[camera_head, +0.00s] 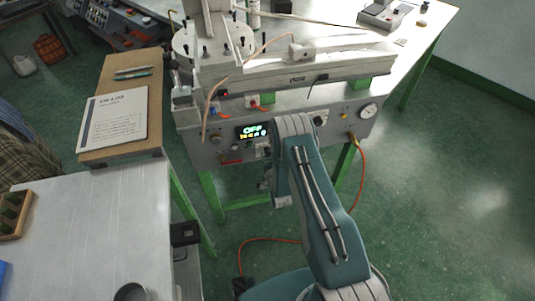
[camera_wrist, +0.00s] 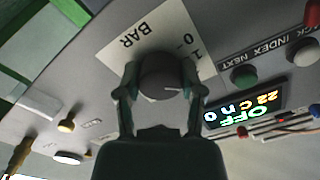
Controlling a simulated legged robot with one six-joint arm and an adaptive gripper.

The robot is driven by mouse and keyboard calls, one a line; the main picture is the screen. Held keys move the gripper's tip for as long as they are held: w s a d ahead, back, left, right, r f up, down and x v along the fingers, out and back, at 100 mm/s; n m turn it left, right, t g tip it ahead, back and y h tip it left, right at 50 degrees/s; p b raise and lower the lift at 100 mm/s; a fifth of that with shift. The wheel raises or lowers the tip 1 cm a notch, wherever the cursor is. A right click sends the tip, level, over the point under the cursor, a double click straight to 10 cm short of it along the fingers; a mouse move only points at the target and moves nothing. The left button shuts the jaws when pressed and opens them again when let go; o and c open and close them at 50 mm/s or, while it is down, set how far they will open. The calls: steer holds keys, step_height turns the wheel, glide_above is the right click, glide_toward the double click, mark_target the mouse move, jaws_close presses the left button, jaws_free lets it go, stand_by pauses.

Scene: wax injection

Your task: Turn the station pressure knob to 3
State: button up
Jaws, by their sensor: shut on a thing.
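The round dark grey pressure knob (camera_wrist: 160,74) sits in front of a white label plate (camera_wrist: 150,42) that reads BAR, with part of an upside-down scale showing, including a 0. A pale line shows on the knob's face, towards its right side. My gripper (camera_wrist: 160,86) has one finger on each side of the knob and is shut on it. The rest of the scale is hidden behind the knob and fingers. In the head view, my arm covers the knob and the gripper.
The lit display (camera_head: 254,131) reads OFF and shows upside down in the wrist view (camera_wrist: 243,110). A green button (camera_wrist: 244,76) is close to the right finger. A pressure gauge (camera_head: 368,110) is at the panel's right. A metal table (camera_head: 90,225) stands at left.

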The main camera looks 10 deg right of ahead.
steer(key=m, duration=0.6)
steer(key=shift+w, duration=0.1)
steer(key=shift+d+m, duration=0.1)
steer(key=shift+m, duration=0.2)
stand_by(0.3)
steer(key=o, duration=1.2)
steer(key=shift+c, duration=0.2)
steer(key=s, duration=1.2)
steer(key=shift+d+f, duration=0.1)
